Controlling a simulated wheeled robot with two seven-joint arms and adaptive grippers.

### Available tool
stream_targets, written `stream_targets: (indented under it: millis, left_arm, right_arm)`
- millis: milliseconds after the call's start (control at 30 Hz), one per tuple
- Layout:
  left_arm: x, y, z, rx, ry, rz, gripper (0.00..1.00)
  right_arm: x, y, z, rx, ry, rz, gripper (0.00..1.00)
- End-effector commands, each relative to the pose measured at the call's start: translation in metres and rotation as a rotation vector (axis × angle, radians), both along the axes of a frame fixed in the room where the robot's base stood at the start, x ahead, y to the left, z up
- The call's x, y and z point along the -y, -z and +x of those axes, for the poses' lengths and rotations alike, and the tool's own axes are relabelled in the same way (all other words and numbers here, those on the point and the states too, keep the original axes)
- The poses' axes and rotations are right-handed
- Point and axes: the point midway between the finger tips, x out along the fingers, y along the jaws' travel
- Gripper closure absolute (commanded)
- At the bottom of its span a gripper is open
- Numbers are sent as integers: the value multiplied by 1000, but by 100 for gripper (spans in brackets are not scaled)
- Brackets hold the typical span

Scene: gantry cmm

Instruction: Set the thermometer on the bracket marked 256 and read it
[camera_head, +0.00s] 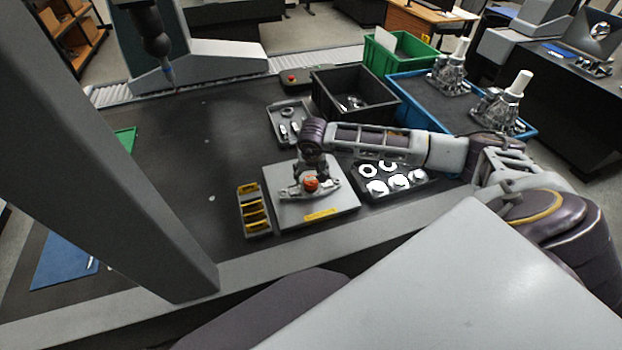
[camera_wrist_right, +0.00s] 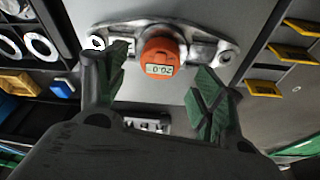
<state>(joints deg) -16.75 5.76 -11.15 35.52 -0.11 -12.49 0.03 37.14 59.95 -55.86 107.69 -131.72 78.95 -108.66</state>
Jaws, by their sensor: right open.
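The thermometer is a small orange-red round body (camera_head: 311,184) with a digital display. It sits on the silver bracket (camera_head: 328,184), a two-eared metal part on a grey plate (camera_head: 343,206). In the right wrist view the thermometer (camera_wrist_right: 160,58) rests at the middle of the bracket (camera_wrist_right: 222,50), its display facing the camera; the digits look like 20.2 but are small. My right gripper (camera_head: 311,172) is just above it, also showing in the wrist view (camera_wrist_right: 160,66), open with its fingers spread on either side. A yellow label (camera_head: 321,214) on the plate is unreadable. My left gripper is out of view.
A yellow-slotted rack (camera_head: 254,210) stands left of the plate. A black tray of white rings and round parts (camera_head: 425,185) lies to the right. A black bin (camera_head: 385,108) and blue tray (camera_head: 410,118) stand behind. The dark table left of the rack is mostly clear.

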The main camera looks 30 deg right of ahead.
Motion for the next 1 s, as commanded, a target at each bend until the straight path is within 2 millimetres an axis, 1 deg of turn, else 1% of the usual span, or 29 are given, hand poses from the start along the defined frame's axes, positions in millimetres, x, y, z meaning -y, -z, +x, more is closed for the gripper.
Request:
stream_targets:
  millis: [100, 300, 500, 700, 1000]
  left_arm:
    - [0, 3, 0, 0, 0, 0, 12]
    - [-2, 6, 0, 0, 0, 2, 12]
    - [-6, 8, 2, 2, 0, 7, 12]
    - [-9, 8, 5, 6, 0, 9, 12]
    - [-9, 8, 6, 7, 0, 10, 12]
  right_arm:
    - [-2, -17, -4, 2, 0, 0, 32]
    - [-6, -46, -11, 3, 0, -1, 32]
    - [-9, -66, -16, 1, -1, 0, 32]
    - [-10, -75, -19, 0, 0, -1, 32]
    - [-10, -76, -19, -1, 0, 0, 32]
